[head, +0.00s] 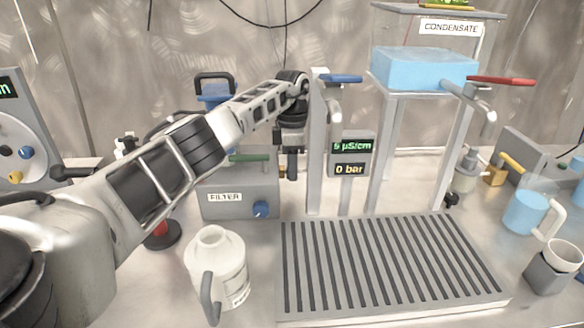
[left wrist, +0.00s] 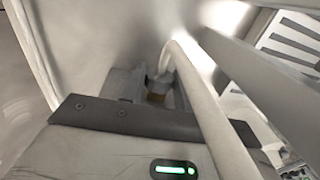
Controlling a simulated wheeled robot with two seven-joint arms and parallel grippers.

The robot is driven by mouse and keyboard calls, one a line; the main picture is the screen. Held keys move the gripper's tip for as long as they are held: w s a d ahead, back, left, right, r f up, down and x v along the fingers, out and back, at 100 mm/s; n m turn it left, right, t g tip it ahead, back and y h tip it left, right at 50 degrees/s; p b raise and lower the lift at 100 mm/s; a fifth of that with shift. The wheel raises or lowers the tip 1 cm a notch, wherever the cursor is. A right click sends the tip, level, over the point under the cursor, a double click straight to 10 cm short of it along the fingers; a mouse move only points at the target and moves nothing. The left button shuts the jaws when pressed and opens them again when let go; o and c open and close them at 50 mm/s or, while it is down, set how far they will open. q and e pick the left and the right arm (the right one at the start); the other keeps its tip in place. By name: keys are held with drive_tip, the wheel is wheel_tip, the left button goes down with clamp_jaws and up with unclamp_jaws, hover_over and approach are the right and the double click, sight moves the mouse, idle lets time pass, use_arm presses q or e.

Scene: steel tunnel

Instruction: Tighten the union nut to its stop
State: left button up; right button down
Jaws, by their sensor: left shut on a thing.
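My left gripper (head: 291,168) points down beside the grey post, at the right end of the filter box (head: 241,189). It is shut on a small part at the pipework, which I take to be the union nut. In the left wrist view the jaws (left wrist: 150,88) close around a brownish bit of the nut (left wrist: 155,97), and a pale curved pipe (left wrist: 193,90) runs close by. Most of the nut is hidden by the jaws, so its thread and any remaining gap cannot be seen. My right gripper is not in view.
A display (head: 351,157) reads 0 bar. A slatted drain tray (head: 395,312) lies in front, with a white jug (head: 217,262) to its left. The blue condensate tank (head: 425,68) stands on a frame behind. Blue (head: 527,212) and grey (head: 549,272) cups stand at right.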

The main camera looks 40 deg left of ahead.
use_arm(q)
drive_tip(key=shift+f, duration=0.1)
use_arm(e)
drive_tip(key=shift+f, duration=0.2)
use_arm(q)
drive_tip(key=shift+b, duration=0.3)
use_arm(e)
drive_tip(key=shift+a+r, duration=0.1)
use_arm(q)
drive_tip(key=o, duration=1)
drive_tip(key=shift+c, duration=0.2)
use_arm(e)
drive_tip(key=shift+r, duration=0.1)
